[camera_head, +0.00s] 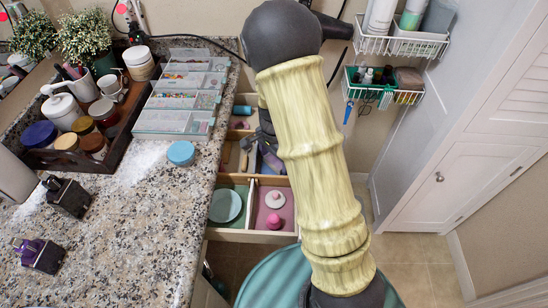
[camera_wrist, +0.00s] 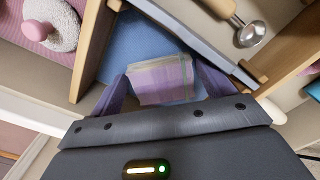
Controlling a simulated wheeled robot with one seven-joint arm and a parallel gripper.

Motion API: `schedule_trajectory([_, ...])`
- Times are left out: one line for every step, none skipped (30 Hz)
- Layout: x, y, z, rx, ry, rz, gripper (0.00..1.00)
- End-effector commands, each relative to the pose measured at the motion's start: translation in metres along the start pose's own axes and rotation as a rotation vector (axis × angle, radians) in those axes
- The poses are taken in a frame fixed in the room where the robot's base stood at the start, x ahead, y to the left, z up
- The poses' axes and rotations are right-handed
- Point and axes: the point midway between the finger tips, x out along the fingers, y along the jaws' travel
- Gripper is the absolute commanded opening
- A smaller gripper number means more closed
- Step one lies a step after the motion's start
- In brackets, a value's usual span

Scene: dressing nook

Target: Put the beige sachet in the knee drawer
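An open wooden drawer (camera_head: 236,235) with several compartments stands out beneath the counter. My gripper (camera_head: 262,158) is down at its right middle part, partly hidden by my arm. In the wrist view, my gripper (camera_wrist: 163,88) has its two fingers against the sides of a soft striped packet (camera_wrist: 162,82), which looks lilac and tan here and seems to be the sachet. The packet is over a blue-floored compartment (camera_wrist: 140,42); whether it touches the floor cannot be told.
Neighbouring compartments hold a teal disc (camera_head: 225,206), a white disc (camera_head: 275,200) and a pink knob (camera_head: 273,221). A metal scoop (camera_wrist: 250,33) lies beyond a divider in the wrist view. The granite counter (camera_head: 150,230) carries a clear organiser and a crowded dark tray.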

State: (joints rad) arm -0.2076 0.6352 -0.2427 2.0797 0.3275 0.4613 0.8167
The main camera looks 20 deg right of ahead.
Motion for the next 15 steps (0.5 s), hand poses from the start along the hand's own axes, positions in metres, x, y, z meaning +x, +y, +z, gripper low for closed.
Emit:
schedule_trajectory([0.0, 0.0, 0.0, 0.0, 0.0, 0.0, 0.81])
schedule_trajectory([0.0, 0.0, 0.0, 0.0, 0.0, 0.0, 0.81])
schedule_trajectory([0.0, 0.0, 0.0, 0.0, 0.0, 0.0, 0.81])
schedule_trajectory([-0.001, 0.0, 0.0, 0.0, 0.0, 0.0, 0.81])
schedule_trajectory([-0.001, 0.0, 0.0, 0.0, 0.0, 0.0, 0.81])
schedule_trajectory([-0.003, 0.0, 0.0, 0.0, 0.0, -0.001, 0.81])
schedule_trajectory([-0.005, 0.0, 0.0, 0.0, 0.001, -0.001, 0.81])
schedule_trajectory([-0.007, 0.0, 0.0, 0.0, 0.001, -0.001, 0.81])
schedule_trajectory([-0.011, -0.001, 0.0, -0.001, 0.001, -0.001, 0.81])
schedule_trajectory([-0.015, -0.001, 0.0, -0.001, 0.001, -0.002, 0.81])
schedule_trajectory([-0.019, -0.001, 0.0, -0.001, 0.001, -0.002, 0.81])
schedule_trajectory([-0.026, -0.001, 0.0, -0.002, 0.002, -0.003, 0.81])
schedule_trajectory([-0.031, -0.001, 0.0, -0.002, 0.002, -0.003, 0.81])
schedule_trajectory([-0.037, -0.001, 0.0, -0.002, 0.001, -0.003, 0.81])
schedule_trajectory([-0.045, -0.001, 0.0, -0.002, 0.002, -0.004, 0.81])
